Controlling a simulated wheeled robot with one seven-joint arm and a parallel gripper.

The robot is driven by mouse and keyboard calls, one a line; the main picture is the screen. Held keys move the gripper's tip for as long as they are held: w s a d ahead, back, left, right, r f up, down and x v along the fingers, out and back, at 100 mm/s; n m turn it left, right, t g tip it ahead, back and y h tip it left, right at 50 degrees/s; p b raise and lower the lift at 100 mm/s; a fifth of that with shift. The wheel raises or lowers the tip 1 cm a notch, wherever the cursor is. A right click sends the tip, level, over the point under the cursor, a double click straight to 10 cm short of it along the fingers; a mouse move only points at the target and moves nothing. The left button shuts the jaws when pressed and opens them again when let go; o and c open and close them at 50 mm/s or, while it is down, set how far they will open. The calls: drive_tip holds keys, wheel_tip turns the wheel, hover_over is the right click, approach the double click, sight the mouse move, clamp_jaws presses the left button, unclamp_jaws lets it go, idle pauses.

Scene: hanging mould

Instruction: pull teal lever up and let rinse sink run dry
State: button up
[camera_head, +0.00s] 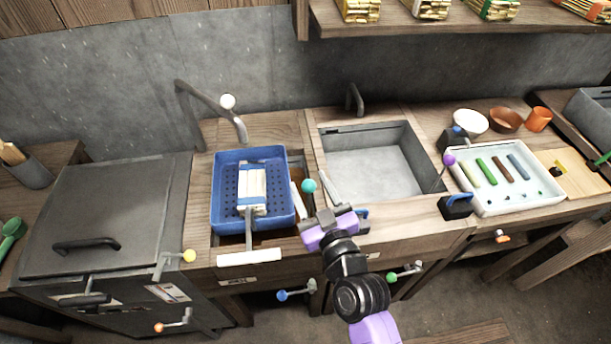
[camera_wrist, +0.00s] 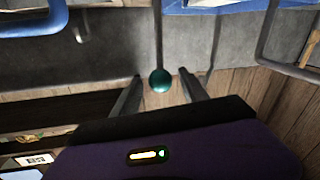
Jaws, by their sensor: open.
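The teal lever's round knob (camera_head: 309,186) stands at the front edge between the two basins in the head view. In the wrist view the teal knob (camera_wrist: 160,81), on its thin rod, appears between the two fingertips. My gripper (camera_head: 335,215) is open just in front of the knob, and its fingers (camera_wrist: 160,92) do not close on it. The grey square sink (camera_head: 372,165) is right of the lever; its floor looks grey, and I cannot tell whether water is in it. A dark tap (camera_head: 354,98) stands behind it.
A blue perforated basket (camera_head: 222,205) holding a pale block sits in the left basin. A purple-knobbed lever (camera_head: 449,160) and a white tray (camera_head: 500,208) with coloured bars are on the right.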

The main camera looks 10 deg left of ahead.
drive_tip(key=v, duration=0.3)
drive_tip(key=shift+s+d, duration=0.15)
drive_tip(key=shift+s, duration=0.2)
drive_tip(key=shift+r, duration=0.1)
drive_tip(key=shift+d+r+m, duration=0.15)
drive_tip(key=shift+r+m, duration=0.15)
drive_tip(key=shift+m, duration=0.1)
drive_tip(key=s+d+m+h, duration=0.2)
drive_tip(key=s+d, duration=0.5)
drive_tip(key=s, duration=0.5)
drive_tip(key=s+d+r+m+h, duration=0.1)
drive_tip(key=s+d+m+h, duration=0.1)
drive_tip(key=s+d, duration=0.6)
drive_tip(key=s+d+r+m+g+h, duration=0.1)
drive_tip(key=s+d+h, duration=0.3)
drive_tip(key=s, duration=1.1)
drive_tip(key=d+m, duration=0.1)
drive_tip(key=d, duration=0.2)
drive_tip(key=shift+s+d+m, duration=0.2)
drive_tip(key=shift+s+m, duration=0.2)
idle(1.0)
